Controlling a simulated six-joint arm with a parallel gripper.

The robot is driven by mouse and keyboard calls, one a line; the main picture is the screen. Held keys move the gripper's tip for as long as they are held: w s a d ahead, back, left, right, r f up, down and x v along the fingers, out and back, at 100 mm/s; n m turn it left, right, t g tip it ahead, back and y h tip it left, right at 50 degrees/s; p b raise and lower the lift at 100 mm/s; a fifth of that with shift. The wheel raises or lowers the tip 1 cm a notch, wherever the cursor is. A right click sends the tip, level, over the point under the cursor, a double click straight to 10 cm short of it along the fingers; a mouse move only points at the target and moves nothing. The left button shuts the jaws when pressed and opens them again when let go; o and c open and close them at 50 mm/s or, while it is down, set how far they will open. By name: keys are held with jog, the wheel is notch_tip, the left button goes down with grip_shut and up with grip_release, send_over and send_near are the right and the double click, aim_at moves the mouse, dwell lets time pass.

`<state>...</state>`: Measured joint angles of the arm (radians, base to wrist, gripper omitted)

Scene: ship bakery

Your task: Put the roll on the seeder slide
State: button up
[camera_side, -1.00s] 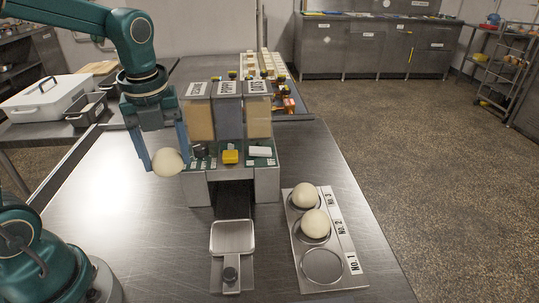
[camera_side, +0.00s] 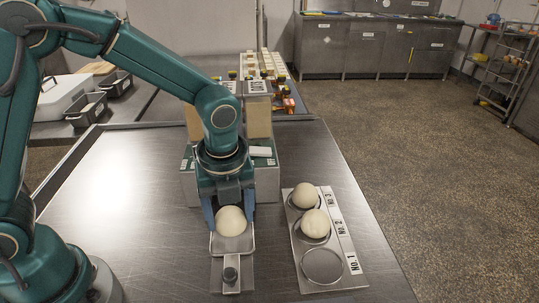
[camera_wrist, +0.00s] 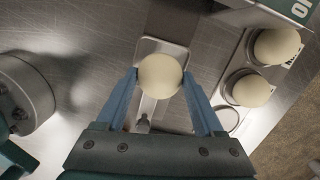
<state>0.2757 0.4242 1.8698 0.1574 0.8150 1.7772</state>
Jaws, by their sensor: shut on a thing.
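A pale round roll (camera_side: 231,221) is between the fingers of my gripper (camera_side: 229,218), which is shut on it. The roll is over the back part of the seeder slide (camera_side: 231,243), a square metal tray with a dark knob at its front. In the wrist view the roll (camera_wrist: 160,75) sits between the blue fingertips, with the slide (camera_wrist: 150,46) behind it. I cannot tell whether the roll touches the slide. The seeder (camera_side: 266,180) stands just behind, partly hidden by my arm.
To the right, a metal plate (camera_side: 335,226) has round wells marked NO. 1, NO. 2 and NO. 3. Rolls sit at NO. 2 (camera_side: 315,224) and NO. 3 (camera_side: 305,196); the NO. 1 well is empty. Grey bins (camera_side: 114,82) stand at the back left. The table's left part is clear.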

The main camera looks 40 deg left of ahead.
aim_at(231, 226)
jog(key=shift+f, duration=1.4)
jog(key=shift+f, duration=0.15)
jog(key=o, duration=1.5)
